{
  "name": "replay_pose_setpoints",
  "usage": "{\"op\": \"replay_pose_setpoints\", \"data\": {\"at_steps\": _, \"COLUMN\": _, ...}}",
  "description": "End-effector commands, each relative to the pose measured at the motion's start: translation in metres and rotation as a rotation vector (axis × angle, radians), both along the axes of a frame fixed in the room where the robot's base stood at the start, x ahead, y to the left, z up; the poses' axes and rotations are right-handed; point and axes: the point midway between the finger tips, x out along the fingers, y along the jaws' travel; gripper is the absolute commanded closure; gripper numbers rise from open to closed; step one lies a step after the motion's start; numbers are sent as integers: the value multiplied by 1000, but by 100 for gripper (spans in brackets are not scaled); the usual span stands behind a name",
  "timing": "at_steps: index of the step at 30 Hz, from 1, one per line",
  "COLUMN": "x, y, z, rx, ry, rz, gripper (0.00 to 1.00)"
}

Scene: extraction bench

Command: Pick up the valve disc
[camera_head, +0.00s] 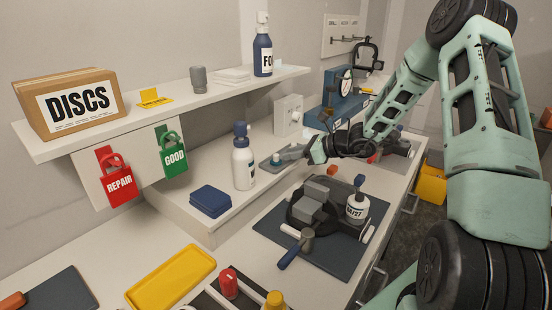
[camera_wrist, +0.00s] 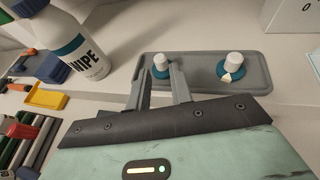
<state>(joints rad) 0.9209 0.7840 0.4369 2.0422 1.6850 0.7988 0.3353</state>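Two small pieces, each with a white cylindrical top and a teal round base, sit upright on a grey tray (camera_wrist: 205,84) in the wrist view; they look like valve discs. The left valve disc (camera_wrist: 160,61) lies just beyond and between my fingertips. The right valve disc (camera_wrist: 235,62) has a small pale yellow mark at its front. My gripper (camera_wrist: 160,76) is open, its two fingers apart with nothing held. In the head view my gripper (camera_head: 289,152) is low over the back bench by the tray, beside a small blue-based piece (camera_head: 276,159).
A white WIPE bottle (camera_wrist: 76,45) stands left of the tray; it also shows in the head view (camera_head: 243,164). A pale box (camera_head: 288,115) and a blue machine (camera_head: 340,104) stand behind. A dark mat with a clamp fixture (camera_head: 312,206) lies in front.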

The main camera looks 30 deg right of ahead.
Motion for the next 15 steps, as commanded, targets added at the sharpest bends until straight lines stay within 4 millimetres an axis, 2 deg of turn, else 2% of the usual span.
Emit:
{"op": "replay_pose_setpoints", "data": {"at_steps": 8, "x": 17, "y": 12, "z": -6, "rx": 0, "ry": 1, "rz": 2, "gripper": 78}}
{"op": "replay_pose_setpoints", "data": {"at_steps": 15, "x": 43, "y": 29, "z": -18, "rx": 0, "ry": 1, "rz": 2, "gripper": 78}}
